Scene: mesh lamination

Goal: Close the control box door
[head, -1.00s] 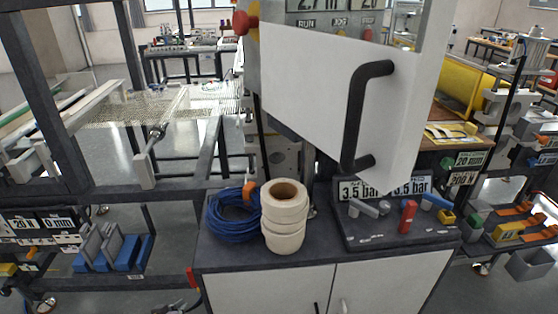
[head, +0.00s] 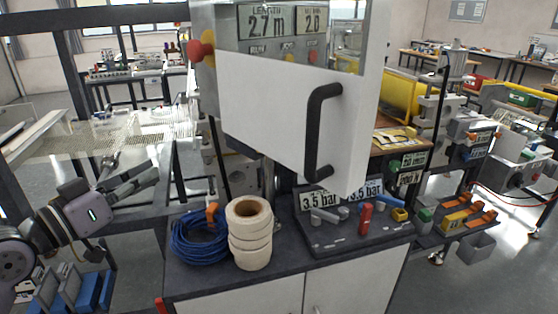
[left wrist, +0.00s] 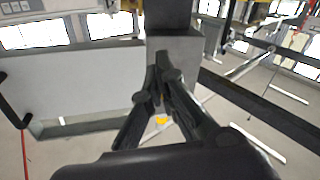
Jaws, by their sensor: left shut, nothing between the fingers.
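The control box (head: 232,22) is grey, with a display and a red knob on its left side. Its white door (head: 265,105) stands open towards me, with a black bar handle (head: 313,135) near its free edge. The door (left wrist: 85,85) also fills the left of the left wrist view, its black handle (left wrist: 12,105) at the far left edge. My left gripper (head: 150,178) is at the left of the head view, clear of the door and to its left. Its fingers (left wrist: 163,62) come together at the tips and hold nothing. My right gripper is not in view.
A dark-topped cabinet (head: 290,255) stands below the door. On it are a blue cable coil (head: 200,240), stacked white rolls (head: 250,245) and a dark panel (head: 345,240) with gauges and a red part. A dark frame (head: 62,75) stands at the left.

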